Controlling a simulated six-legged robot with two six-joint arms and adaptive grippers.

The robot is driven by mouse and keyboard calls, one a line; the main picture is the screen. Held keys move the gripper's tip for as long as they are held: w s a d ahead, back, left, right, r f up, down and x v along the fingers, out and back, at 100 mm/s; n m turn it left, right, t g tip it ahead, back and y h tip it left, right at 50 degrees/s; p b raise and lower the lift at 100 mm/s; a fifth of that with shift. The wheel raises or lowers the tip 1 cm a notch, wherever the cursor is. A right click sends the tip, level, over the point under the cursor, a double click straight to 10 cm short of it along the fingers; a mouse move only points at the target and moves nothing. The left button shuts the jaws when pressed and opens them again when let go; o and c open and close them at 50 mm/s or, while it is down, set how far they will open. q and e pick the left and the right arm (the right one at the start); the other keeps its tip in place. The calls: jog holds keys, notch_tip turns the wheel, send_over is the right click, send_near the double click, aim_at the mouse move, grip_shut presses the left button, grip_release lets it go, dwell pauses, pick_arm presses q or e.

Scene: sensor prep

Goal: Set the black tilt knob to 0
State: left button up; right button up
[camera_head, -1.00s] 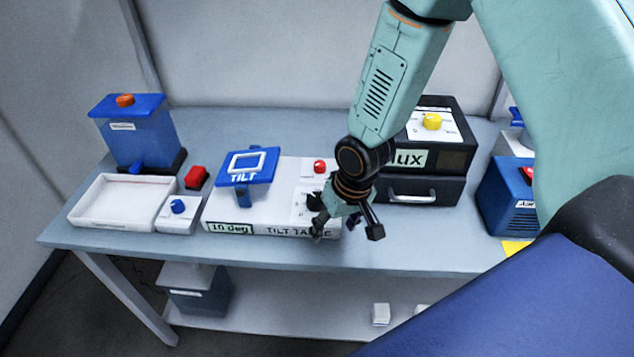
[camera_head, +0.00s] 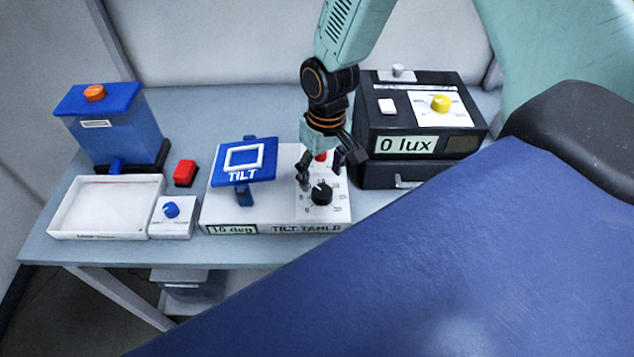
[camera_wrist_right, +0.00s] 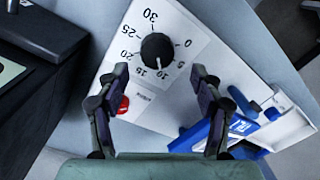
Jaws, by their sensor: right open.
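The black tilt knob (camera_head: 321,193) sits on the white dial plate of the tilt table (camera_head: 275,215). In the right wrist view the knob (camera_wrist_right: 157,48) lies just beyond the fingertips, and its white mark points near the 10. The table's front display (camera_head: 232,229) seems to read 10 deg. The blue TILT plate (camera_head: 243,163) is tilted. My right gripper (camera_head: 330,172) is open and empty, just behind and above the knob. In the wrist view its fingers (camera_wrist_right: 160,78) are spread, apart from the knob. My left gripper is not in view.
A red button (camera_wrist_right: 123,104) is close to one finger. The black lux box (camera_head: 420,125) with a yellow knob stands to the right. A small blue knob (camera_head: 171,210), a red block (camera_head: 185,173), a white tray (camera_head: 105,207) and a blue container (camera_head: 115,130) are on the left.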

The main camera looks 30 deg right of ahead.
aim_at(323, 190)
jog(key=f, duration=0.4)
jog(key=shift+s+d, duration=0.35)
jog(key=shift+s, duration=0.05)
jog(key=shift+s+f, duration=0.15)
jog(key=shift+s, duration=0.05)
jog(key=shift+w+a+f, duration=0.1)
jog(key=shift+a, duration=0.1)
jog(key=shift+w+a+f, duration=0.15)
jog(key=shift+w+a, duration=0.05)
jog(key=shift+w, duration=0.15)
jog(key=shift+d, duration=0.2)
jog(key=c, duration=0.3)
jog(key=shift+s+d, duration=0.1)
jog(key=shift+s, duration=0.25)
jog(key=c, duration=0.3)
jog(key=shift+w+a, duration=0.1)
jog(key=shift+a, duration=0.1)
jog(key=c, duration=0.3)
jog(key=shift+w+d, duration=0.1)
jog(key=shift+c, duration=1.2)
